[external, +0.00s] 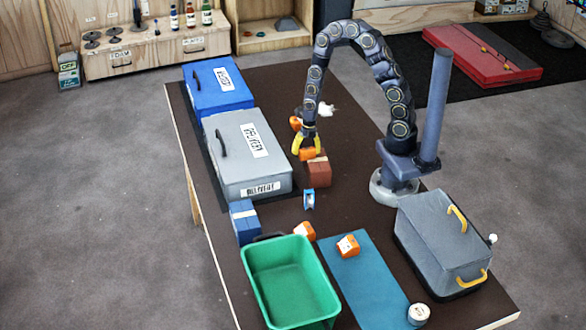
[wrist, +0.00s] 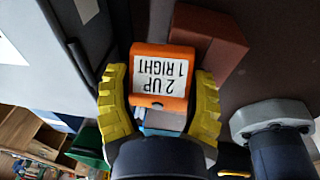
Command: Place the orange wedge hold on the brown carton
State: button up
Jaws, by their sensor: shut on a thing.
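My gripper (external: 307,149) has its yellow fingers shut on an orange wedge hold (external: 307,155). In the wrist view the hold (wrist: 160,62) sits between the two fingers and bears a white label reading "2 UP 1 RIGHT". The brown carton (external: 318,174) stands on the dark table, just below and slightly right of the held hold in the external view. In the wrist view the carton (wrist: 212,38) shows behind and to the right of the hold. I cannot tell whether the hold touches the carton. The carton's top looks partly covered by the hold in the external view.
Another orange piece (external: 296,123) shows behind my gripper. A small blue item (external: 309,199) stands in front of the carton. A grey lidded box (external: 231,178) is left. Two more orange holds (external: 347,246) lie near the green bin (external: 283,248) and blue mat (external: 376,297).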

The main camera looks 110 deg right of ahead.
jog(key=shift+f, duration=0.1)
jog(key=o, duration=1.1)
notch_tip(320, 180, up, 12)
jog(key=s+d, duration=0.1)
jog(key=s+a+r+m+g, duration=0.1)
jog(key=s+a+r+m, duration=0.2)
jog(key=s+a+m, duration=0.1)
jog(key=s+a+r+m+g, duration=0.1)
jog(key=s+a+r+m, duration=0.3)
jog(key=a+m, duration=0.3)
jog(key=s+a+r+m+g+h, duration=0.1)
jog(key=s+a+r+m, duration=0.3)
jog(key=a, duration=0.5)
jog(key=shift+m, duration=1)
jog(key=shift+r, duration=0.1)
